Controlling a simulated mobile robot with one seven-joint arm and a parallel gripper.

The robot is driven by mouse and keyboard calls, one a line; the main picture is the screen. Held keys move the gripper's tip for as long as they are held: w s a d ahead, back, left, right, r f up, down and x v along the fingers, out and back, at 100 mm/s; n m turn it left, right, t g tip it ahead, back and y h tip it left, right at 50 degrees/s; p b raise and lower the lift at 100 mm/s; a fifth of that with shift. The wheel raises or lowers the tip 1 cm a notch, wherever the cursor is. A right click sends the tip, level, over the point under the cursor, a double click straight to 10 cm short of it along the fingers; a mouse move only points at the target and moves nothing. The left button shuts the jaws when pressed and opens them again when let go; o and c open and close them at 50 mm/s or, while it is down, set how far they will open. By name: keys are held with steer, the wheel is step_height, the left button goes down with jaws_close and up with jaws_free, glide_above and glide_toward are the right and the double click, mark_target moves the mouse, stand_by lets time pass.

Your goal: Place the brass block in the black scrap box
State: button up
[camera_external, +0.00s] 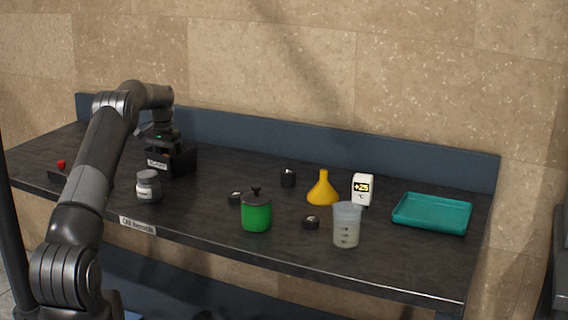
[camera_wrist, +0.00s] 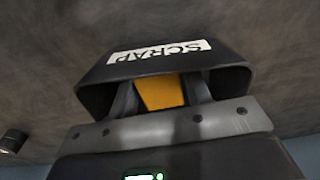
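The black scrap box (camera_external: 178,165) stands at the back left of the bench with a white SCRAP label on its front. In the wrist view its label appears upside down on the box wall (camera_wrist: 100,72). The brass block (camera_wrist: 161,92) shows yellow-orange between the two fingers of my gripper (camera_wrist: 160,98), with both fingers against its sides. My gripper (camera_external: 163,147) points down over the box, and the fingers and block are at or inside its opening. The lower end of the block and the box floor are hidden.
A grey jar (camera_external: 148,187) stands in front of the box. Farther right are a green lidded pot (camera_external: 256,213), a yellow funnel (camera_external: 322,190), a white thermometer display (camera_external: 362,188), a beaker (camera_external: 346,226), a teal tray (camera_external: 432,214) and several small dark pieces.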

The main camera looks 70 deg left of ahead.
steer(key=shift+o, duration=1.3)
step_height(320, 180, up, 12)
steer(key=shift+r, duration=0.15)
